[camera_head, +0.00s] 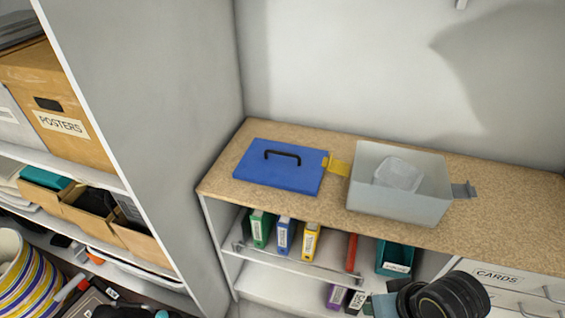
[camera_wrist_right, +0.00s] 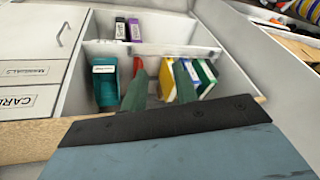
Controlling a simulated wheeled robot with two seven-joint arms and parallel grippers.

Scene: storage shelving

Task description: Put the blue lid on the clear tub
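The blue lid (camera_head: 258,174) lies flat on the wood-topped counter, with a black handle (camera_head: 283,155) on top and a yellow clip (camera_head: 337,166) at its right edge. The clear tub (camera_head: 398,206) stands open just right of it, upright, with a grey clip (camera_head: 463,190) sticking out on its right side. A small translucent item (camera_head: 399,174) is inside the tub. My right gripper (camera_wrist_right: 160,84) shows its two fingers apart with nothing between them, in front of the shelf below the counter. My left gripper is not in view.
The counter (camera_head: 215,186) has bare room along its front and right. Below it, shelves hold several binders (camera_head: 284,236) and a teal box (camera_head: 395,258). Drawers (camera_head: 510,285) are at lower right. A tall shelf unit with boxes (camera_head: 62,110) stands at left.

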